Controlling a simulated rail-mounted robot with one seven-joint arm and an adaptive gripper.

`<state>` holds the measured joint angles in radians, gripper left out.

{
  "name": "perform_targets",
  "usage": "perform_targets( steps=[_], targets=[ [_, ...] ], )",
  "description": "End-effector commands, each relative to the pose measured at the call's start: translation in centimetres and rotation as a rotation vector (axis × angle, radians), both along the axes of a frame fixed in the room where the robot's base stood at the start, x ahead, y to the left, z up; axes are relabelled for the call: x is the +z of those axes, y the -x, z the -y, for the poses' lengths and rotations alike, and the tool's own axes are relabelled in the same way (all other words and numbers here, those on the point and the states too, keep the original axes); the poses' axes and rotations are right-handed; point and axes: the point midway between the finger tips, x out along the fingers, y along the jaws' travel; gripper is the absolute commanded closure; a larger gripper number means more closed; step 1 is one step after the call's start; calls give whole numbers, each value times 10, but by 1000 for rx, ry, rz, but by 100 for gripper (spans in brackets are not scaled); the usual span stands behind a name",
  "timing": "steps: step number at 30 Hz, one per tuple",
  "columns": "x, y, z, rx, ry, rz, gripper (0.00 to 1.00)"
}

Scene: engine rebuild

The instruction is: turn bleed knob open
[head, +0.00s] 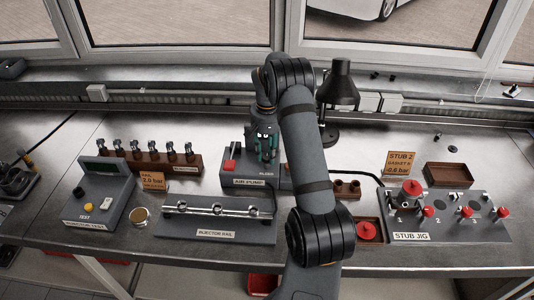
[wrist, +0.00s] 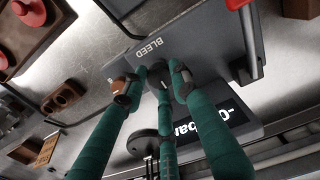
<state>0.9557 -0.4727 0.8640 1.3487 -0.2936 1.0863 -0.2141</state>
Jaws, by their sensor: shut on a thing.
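The air pump (head: 250,182) is a grey box with an "AIR PUMP" label, at mid-table in the head view. In the wrist view its top (wrist: 215,35) carries the word "BLEED". The small dark bleed knob (wrist: 158,74) sits beside that word, between my teal fingertips. My gripper (head: 266,160) is over the pump from above, its fingers closed around the knob. It also shows in the wrist view (wrist: 156,84). The fingers hide part of the knob, so its turned angle cannot be told. The pump's display (wrist: 225,117) reads in "bar", its digits partly covered by a finger.
The stub jig (head: 450,228) with red knobs is at right. A black lamp (head: 338,88) stands close behind my arm.

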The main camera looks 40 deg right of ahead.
Motion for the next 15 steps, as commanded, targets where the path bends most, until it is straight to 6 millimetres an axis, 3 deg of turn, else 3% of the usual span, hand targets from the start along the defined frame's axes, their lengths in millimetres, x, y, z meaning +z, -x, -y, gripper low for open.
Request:
perform_targets(
  steps=[9,15],
  targets=[
    [0,0,-1,0,-1,-2,98],
    [-1,0,-1,-10,-2,-1,99]
  ],
)
